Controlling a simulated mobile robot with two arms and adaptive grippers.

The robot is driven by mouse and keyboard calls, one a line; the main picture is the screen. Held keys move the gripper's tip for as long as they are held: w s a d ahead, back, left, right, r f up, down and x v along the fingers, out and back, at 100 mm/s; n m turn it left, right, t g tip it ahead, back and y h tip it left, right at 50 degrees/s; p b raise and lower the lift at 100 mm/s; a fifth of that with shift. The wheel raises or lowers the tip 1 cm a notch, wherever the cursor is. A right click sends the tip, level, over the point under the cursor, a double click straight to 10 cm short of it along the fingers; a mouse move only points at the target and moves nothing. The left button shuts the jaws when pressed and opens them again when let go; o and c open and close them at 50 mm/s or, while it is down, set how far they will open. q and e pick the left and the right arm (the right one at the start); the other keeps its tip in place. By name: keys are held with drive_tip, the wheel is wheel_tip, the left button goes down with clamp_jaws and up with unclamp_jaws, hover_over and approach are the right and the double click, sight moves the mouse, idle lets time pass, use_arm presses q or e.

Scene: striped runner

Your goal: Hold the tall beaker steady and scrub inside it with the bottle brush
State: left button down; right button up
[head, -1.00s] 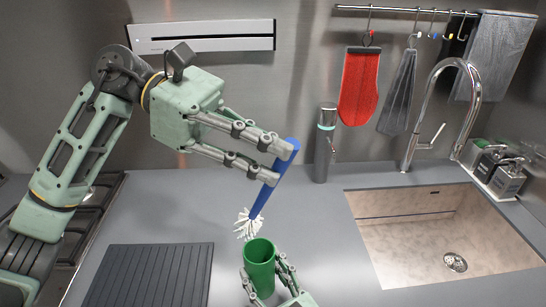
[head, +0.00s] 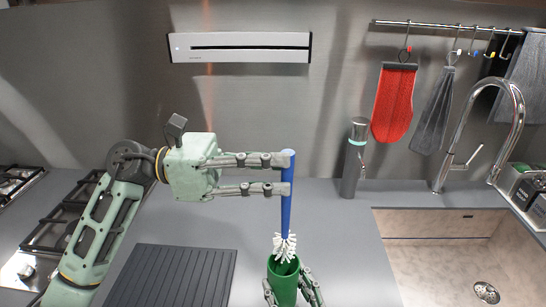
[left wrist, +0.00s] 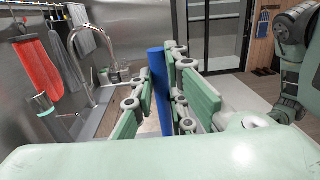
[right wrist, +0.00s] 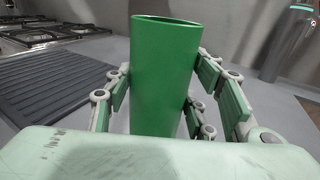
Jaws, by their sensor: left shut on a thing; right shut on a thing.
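The tall green beaker (head: 283,285) stands upright at the bottom of the head view. My right gripper (head: 293,290) is shut on it, with fingers on both sides, as the right wrist view (right wrist: 163,75) shows. My left gripper (head: 287,173) is shut on the blue handle of the bottle brush (head: 286,210), which also shows in the left wrist view (left wrist: 158,85). The brush hangs nearly upright, with its white bristles (head: 285,246) down at the beaker's mouth. The bristle tips overlap the rim; how far they reach inside is hard to tell.
A dark ribbed mat (head: 175,275) lies left of the beaker, with a gas hob (head: 60,215) beyond it. A grey bottle (head: 354,160) stands at the wall. The sink (head: 440,250) and faucet (head: 500,120) are at right. A red mitt (head: 394,103) hangs from the rail.

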use_arm(q)
wheel_tip(320, 180, down, 16)
drive_tip(key=shift+r, duration=0.25)
idle(1.2)
drive_tip(key=shift+f, duration=0.6)
idle(0.8)
drive_tip(key=shift+d, duration=0.1)
drive_tip(key=shift+w+d, duration=0.15)
drive_tip(key=shift+w, duration=0.15)
drive_tip(key=shift+a, duration=0.25)
drive_tip(key=shift+s+a, duration=0.1)
drive_tip(key=shift+a, duration=0.15)
idle(0.5)
drive_tip(key=shift+s+a, duration=0.1)
drive_tip(key=shift+s, duration=0.15)
